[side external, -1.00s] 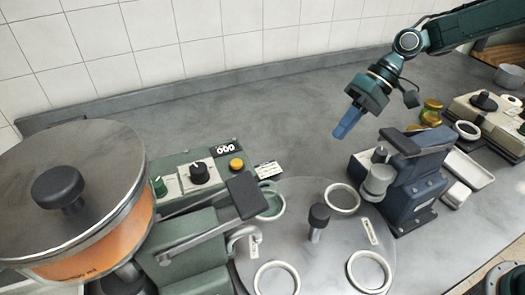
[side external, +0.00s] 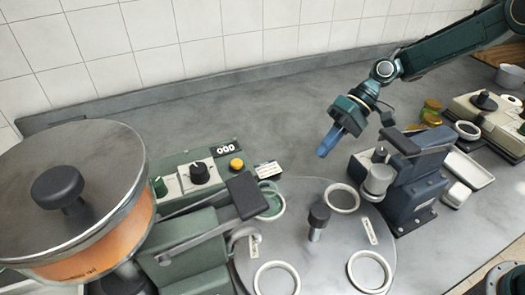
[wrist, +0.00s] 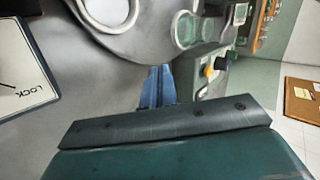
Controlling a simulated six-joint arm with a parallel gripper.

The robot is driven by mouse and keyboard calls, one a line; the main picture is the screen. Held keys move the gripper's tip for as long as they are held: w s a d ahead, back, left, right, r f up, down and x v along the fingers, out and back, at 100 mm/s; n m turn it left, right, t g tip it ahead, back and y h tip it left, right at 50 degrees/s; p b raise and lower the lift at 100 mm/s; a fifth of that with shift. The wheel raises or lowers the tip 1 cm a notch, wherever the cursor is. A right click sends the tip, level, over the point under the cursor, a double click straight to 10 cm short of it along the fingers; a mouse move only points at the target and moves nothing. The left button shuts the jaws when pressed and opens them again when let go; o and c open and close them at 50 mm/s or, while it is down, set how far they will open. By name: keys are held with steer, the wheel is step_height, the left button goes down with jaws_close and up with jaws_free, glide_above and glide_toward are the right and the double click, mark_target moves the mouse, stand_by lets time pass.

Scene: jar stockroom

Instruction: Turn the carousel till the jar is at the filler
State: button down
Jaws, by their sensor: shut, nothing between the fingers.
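The carousel (side external: 325,262) is a round grey disc with several white ring seats and an upright black knob (side external: 318,215). A green-tinted, glassy ring (side external: 271,200) sits at its back-left edge beside the green filler (side external: 190,235); I cannot tell whether it is a jar or an empty seat. The other seats look empty. My gripper (side external: 325,151) is shut and empty, with blue fingers pointing down, above the counter behind the carousel, apart from the knob. In the wrist view the shut fingers (wrist: 159,75) point toward the carousel's rim (wrist: 160,55).
A large orange hopper with a metal lid (side external: 110,150) stands at left. A dark blue machine (side external: 415,185) stands close at the carousel's right. Small yellow-lidded jars (side external: 431,109) and a cream device (side external: 490,115) are further right. The counter behind the carousel is clear.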

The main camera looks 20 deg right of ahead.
mark_target(289, 191)
steer(key=x, duration=0.7)
steer(key=shift+s+a+f, duration=0.1)
steer(key=shift+a+f, duration=0.15)
steer(key=a, duration=0.3)
steer(key=shift+s+f, duration=0.1)
steer(key=shift+s, duration=0.2)
steer(key=shift+s+a, duration=0.1)
steer(key=shift+a, duration=0.5)
steer(key=shift+a, duration=0.15)
